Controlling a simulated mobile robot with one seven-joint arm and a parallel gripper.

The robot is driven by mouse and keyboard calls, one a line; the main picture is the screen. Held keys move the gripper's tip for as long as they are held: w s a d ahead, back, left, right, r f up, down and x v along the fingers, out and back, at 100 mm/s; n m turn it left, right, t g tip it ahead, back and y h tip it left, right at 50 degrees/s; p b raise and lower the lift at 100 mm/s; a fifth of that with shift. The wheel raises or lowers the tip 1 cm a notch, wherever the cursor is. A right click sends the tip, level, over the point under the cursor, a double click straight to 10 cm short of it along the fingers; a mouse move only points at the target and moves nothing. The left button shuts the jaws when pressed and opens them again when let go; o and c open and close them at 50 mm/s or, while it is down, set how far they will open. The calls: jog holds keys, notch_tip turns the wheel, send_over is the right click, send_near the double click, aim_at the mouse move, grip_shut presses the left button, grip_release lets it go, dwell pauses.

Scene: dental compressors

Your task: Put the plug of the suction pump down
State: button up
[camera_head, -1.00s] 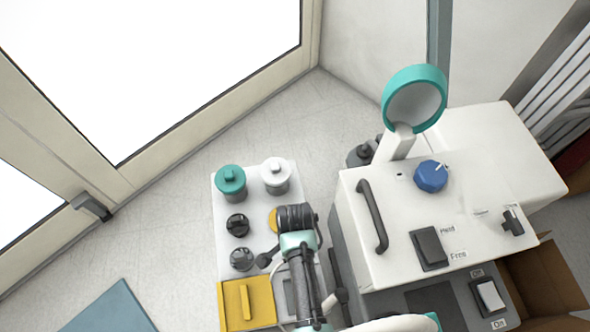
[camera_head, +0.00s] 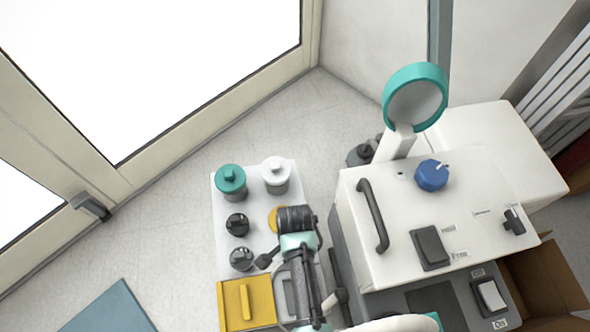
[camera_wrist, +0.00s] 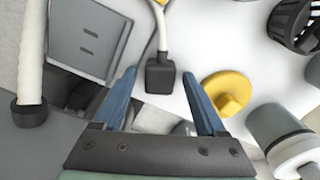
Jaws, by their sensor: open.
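A small black block-shaped plug (camera_wrist: 160,77) on a white cable shows in the wrist view, which I take to be the suction pump's plug. It appears against the white board (camera_wrist: 197,30); I cannot tell if it rests on it. My gripper (camera_wrist: 159,90) is open, its two blue fingers apart on either side of the plug with visible gaps.
A yellow round knob (camera_wrist: 226,92) lies right of the plug. A grey panel with two slots (camera_wrist: 88,38) and a white hose (camera_wrist: 32,55) are at the left. The head view shows a green-lidded canister (camera_head: 231,180), a white canister (camera_head: 276,174) and a white machine (camera_head: 400,210) on the right.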

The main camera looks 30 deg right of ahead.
jog(key=shift+r, duration=0.1)
notch_tip(320, 180, up, 13)
jog(key=p, duration=0.7)
